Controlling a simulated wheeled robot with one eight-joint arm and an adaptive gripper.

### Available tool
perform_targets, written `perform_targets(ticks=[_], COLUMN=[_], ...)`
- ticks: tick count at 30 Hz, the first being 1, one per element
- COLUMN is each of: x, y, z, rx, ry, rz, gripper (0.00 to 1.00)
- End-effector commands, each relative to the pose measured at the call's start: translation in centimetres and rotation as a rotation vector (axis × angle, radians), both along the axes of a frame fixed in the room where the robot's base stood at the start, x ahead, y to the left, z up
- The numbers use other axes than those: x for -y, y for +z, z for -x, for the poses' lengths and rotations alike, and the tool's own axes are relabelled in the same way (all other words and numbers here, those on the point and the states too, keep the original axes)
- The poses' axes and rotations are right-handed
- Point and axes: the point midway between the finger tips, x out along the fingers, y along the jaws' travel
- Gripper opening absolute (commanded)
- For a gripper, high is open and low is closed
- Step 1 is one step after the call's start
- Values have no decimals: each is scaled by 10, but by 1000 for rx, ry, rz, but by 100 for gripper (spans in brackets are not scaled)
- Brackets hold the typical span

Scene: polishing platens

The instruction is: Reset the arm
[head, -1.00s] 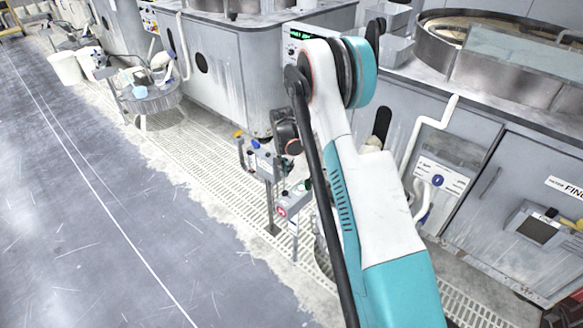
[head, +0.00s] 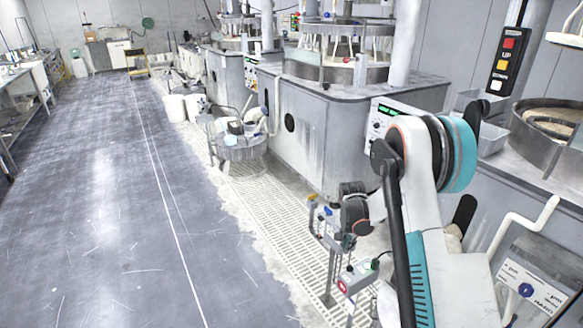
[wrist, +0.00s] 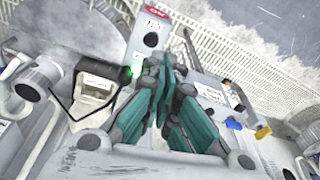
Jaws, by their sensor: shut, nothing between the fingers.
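My arm (head: 420,210), white and teal with a black cable along it, reaches up at the right of the head view and bends over at a black and teal joint. Its dark wrist part (head: 355,208) hangs down left of that joint. In the head view I cannot make out the fingers. In the wrist view my gripper (wrist: 170,68) shows its teal-padded fingers together, with nothing held. A grey control box (wrist: 148,38) with a red label lies beyond the fingertips; I cannot tell how far.
Posts carrying small control boxes (head: 352,278) stand close to my wrist. A grey polishing machine (head: 325,140) is behind, and a button pendant (head: 507,58) hangs at upper right. The grey floor (head: 110,210) at left is clear.

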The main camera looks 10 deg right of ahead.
Motion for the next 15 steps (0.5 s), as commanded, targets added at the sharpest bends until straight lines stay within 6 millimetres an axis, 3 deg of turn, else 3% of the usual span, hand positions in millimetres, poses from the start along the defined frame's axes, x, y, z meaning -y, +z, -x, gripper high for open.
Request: perform_targets(ticks=[5,15], x=[-7,-40], y=[32,149], z=[5,42], rx=[17,93], ry=[44,241], rz=[3,30], gripper=[0,0])
